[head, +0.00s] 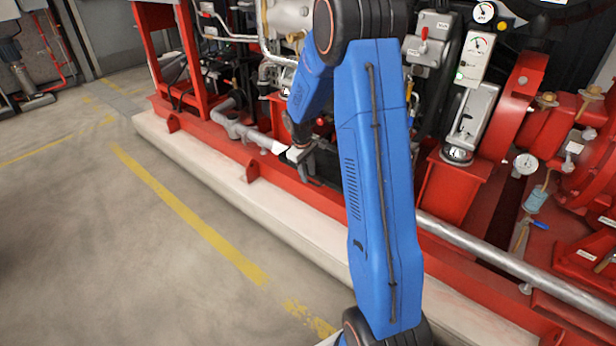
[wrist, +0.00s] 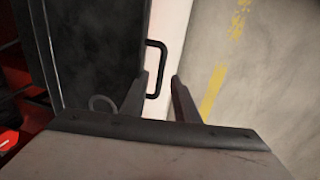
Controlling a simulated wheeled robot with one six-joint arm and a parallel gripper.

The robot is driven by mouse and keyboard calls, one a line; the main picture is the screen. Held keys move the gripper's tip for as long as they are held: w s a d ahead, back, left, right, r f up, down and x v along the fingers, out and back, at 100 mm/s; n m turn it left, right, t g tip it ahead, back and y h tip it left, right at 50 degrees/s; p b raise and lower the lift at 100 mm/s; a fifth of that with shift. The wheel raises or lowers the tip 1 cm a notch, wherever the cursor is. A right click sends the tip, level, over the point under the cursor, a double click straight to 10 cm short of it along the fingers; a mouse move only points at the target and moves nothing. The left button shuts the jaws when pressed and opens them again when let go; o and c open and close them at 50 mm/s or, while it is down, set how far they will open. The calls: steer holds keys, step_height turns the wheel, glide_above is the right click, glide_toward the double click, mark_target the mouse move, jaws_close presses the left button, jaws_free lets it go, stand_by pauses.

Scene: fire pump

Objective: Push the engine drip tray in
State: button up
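The engine drip tray (wrist: 95,45) is a dark, flat, black-edged tray in the left half of the wrist view. A black bar handle (wrist: 163,62) stands out from its right edge, above a pale strip. My gripper (wrist: 160,78) is open, with one finger on each side of the handle's lower part in the picture. I cannot tell whether a finger touches the handle. In the head view my gripper (head: 292,153) is small, low by the red frame, and partly hidden by my blue arm.
The red pump frame (head: 230,150) stands on a pale plinth (head: 235,190). A grey pipe (head: 240,128) runs close to my gripper. A small dark ring (wrist: 103,103) shows beside the left finger. The concrete floor (head: 90,250) with yellow lines is clear.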

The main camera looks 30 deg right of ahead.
steer(key=shift+d+f, duration=0.15)
steer(key=shift+f, duration=0.75)
jaws_close()
steer(key=shift+w+d, duration=0.1)
glide_toward(336, 163)
step_height(336, 163, down, 5)
steer(key=shift+w+f, duration=0.15)
steer(key=shift+w+d, duration=0.1)
steer(key=shift+d, duration=0.2)
